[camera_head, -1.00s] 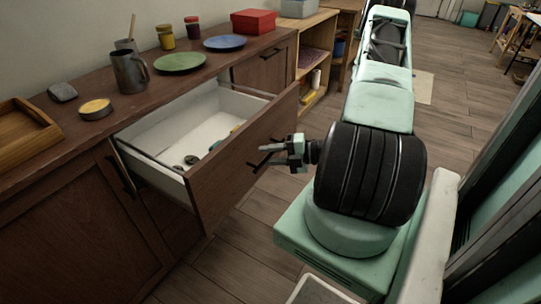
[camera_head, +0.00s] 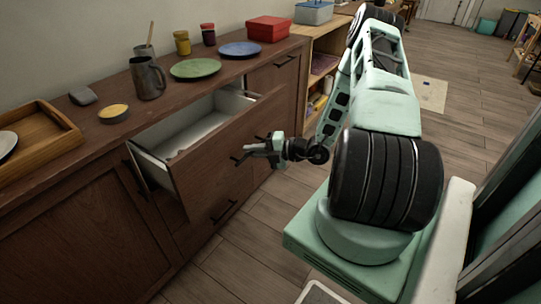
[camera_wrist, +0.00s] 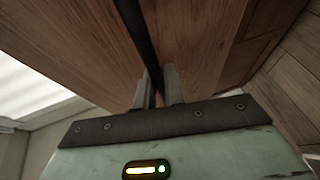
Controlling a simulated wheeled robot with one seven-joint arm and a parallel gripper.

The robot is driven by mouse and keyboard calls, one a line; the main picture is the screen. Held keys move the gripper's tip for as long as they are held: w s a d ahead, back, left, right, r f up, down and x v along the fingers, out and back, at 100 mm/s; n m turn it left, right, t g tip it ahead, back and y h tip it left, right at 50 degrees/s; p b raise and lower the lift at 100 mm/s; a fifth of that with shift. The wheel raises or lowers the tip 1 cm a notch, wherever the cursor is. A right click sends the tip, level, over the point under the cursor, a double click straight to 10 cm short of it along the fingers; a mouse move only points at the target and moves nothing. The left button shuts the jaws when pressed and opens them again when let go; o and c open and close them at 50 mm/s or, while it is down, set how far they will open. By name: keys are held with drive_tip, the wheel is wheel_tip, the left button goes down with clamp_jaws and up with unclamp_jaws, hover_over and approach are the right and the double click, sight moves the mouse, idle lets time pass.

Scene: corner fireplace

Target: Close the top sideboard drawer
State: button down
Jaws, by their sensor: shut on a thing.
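The top sideboard drawer (camera_head: 212,165) is partly open in the head view. Its brown front stands out from the dark wood sideboard (camera_head: 75,215), and part of its white inside (camera_head: 195,130) shows. My gripper (camera_head: 258,149) is at the drawer front. In the wrist view, my gripper's two fingers (camera_wrist: 158,88) are shut on the dark bar handle (camera_wrist: 138,35), one on each side. The drawer's white inside also shows at the left of the wrist view (camera_wrist: 25,85).
On the sideboard top are a wooden tray (camera_head: 68,137), a dark mug (camera_head: 149,82), a green plate (camera_head: 195,68), a blue plate (camera_head: 240,49) and a red box (camera_head: 268,29). A shelf unit (camera_head: 322,62) stands beyond. Wooden floor (camera_head: 250,240) is free before the sideboard.

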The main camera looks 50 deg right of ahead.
sight(255, 130)
drive_tip(key=w, duration=0.6)
drive_tip(key=w+a, duration=0.1)
drive_tip(key=w, duration=1.1)
drive_tip(key=shift+w+a, duration=0.1)
drive_tip(key=shift+a, duration=0.1)
drive_tip(key=shift+w+r, duration=0.1)
drive_tip(key=shift+w, duration=0.35)
drive_tip(key=c, duration=1.5)
unclamp_jaws()
drive_tip(key=shift+w, duration=0.1)
drive_tip(key=shift+r, duration=0.1)
drive_tip(key=v, duration=0.6)
drive_tip(key=p+v, duration=0.1)
drive_tip(key=v, duration=1)
drive_tip(key=shift+s+d+f, duration=0.15)
drive_tip(key=shift+s+f, duration=0.1)
drive_tip(key=shift+s, duration=0.05)
